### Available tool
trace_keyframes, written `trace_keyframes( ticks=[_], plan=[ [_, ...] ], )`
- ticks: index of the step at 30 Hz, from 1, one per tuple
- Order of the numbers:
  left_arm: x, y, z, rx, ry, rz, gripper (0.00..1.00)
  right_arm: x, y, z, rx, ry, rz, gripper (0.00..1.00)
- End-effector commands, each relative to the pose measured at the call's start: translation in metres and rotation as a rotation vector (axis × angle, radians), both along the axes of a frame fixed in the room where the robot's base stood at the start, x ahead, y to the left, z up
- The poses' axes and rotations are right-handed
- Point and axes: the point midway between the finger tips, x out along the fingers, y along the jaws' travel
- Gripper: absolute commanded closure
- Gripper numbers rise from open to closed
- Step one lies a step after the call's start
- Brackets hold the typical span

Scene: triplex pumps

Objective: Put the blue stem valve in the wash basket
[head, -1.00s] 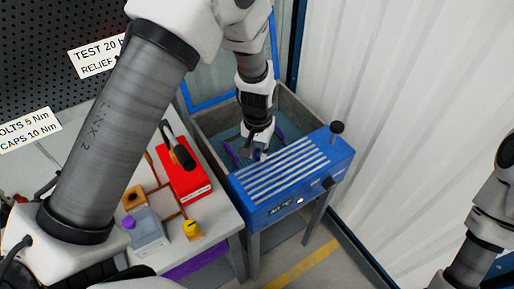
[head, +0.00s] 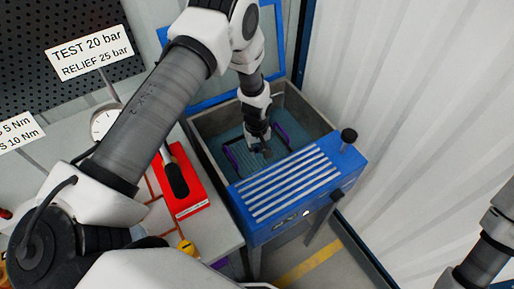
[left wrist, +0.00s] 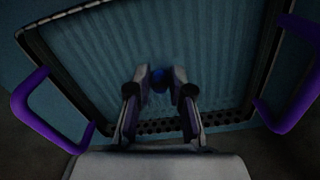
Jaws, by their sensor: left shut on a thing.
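My left gripper (head: 262,147) reaches down into the blue parts washer at the right of the bench. In the left wrist view its two fingers (left wrist: 160,82) are shut on the blue stem valve (left wrist: 159,79), a small dark blue shape between the fingertips. The valve is too dark and small in the head view to make out. The wash basket (left wrist: 235,117) lies below, with purple handles (left wrist: 36,110) on both sides and a ribbed floor. The gripper is over the inside of the basket. The valve's height above the floor is unclear. My right gripper is not in view.
The washer (head: 290,185) has a ribbed blue front shelf and a black knob (head: 348,136). Its blue lid (head: 237,65) stands open behind. A red tray (head: 184,185) with a black-handled thing lies on the bench at left. A corrugated wall stands to the right.

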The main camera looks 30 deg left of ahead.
Motion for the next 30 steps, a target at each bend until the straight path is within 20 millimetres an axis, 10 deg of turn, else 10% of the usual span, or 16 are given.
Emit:
trace_keyframes(
  ticks=[9, 12, 24, 30],
  plan=[
    [0.000, 0.000, -0.005, 0.000, 0.000, -0.001, 1.00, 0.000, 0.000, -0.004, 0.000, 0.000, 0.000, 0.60],
    [0.000, 0.000, -0.004, 0.000, 0.000, -0.001, 0.55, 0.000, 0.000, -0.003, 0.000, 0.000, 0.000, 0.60],
    [0.001, 0.000, 0.005, 0.000, -0.001, 0.000, 0.55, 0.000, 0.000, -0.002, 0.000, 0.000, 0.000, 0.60],
    [0.001, 0.000, 0.048, -0.001, -0.005, 0.000, 0.55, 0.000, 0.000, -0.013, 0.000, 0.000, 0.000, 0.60]
  ],
)
